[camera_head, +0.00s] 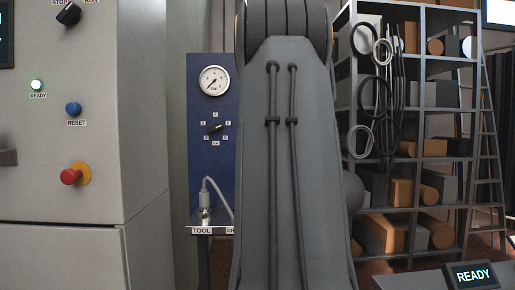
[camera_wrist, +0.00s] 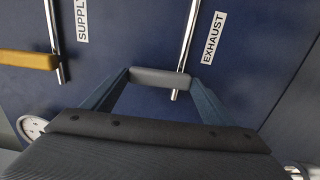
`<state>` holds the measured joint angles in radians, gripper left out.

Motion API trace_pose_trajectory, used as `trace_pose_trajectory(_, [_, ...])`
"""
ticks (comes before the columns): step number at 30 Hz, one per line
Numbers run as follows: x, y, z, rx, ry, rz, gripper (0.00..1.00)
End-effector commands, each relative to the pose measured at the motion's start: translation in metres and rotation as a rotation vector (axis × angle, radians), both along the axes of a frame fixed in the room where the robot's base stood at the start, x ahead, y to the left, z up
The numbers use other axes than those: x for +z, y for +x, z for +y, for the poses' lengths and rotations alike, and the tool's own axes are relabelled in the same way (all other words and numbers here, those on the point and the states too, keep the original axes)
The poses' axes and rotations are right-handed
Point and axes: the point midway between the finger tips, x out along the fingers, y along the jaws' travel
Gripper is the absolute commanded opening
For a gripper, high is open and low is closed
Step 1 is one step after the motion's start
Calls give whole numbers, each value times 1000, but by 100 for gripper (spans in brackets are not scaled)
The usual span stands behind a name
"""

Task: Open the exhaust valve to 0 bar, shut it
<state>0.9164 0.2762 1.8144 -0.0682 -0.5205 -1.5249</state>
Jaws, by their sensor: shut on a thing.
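In the wrist view the exhaust valve's grey handle (camera_wrist: 160,78) lies crosswise to the thin metal pipe beside the EXHAUST label (camera_wrist: 212,38). My gripper (camera_wrist: 160,77) has its two fingers at the ends of this handle and is shut on it. In the head view a round white gauge (camera_head: 214,80) marked bar sits on a blue panel (camera_head: 215,165); its needle points to the lower left, near the low end. In the head view my arm hides the valve and my gripper.
A yellow handle (camera_wrist: 28,60) sits on the pipe by the SUPPLY label (camera_wrist: 82,20), left of my gripper. A round gauge (camera_wrist: 32,127) shows at lower left. A grey cabinet (camera_head: 100,165) stands left; a loaded shelf (camera_head: 420,130) stands right.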

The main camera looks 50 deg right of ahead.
Motion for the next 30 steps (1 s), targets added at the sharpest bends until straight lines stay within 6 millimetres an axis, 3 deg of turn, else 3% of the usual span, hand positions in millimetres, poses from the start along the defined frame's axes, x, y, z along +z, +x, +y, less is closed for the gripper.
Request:
trace_pose_trajectory(6, [2, 1, 1, 3, -7, 4, 38])
trace_pose_trajectory(7, [2, 1, 1, 3, -7, 4, 82])
trace_pose_trajectory(10, [1, 1, 1, 3, -6, 3, 98])
trace_pose_trajectory(20, [1, 0, 3, 2, -3, 1, 98])
trace_pose_trajectory(30, [1, -28, 37, 3, -5, 1, 98])
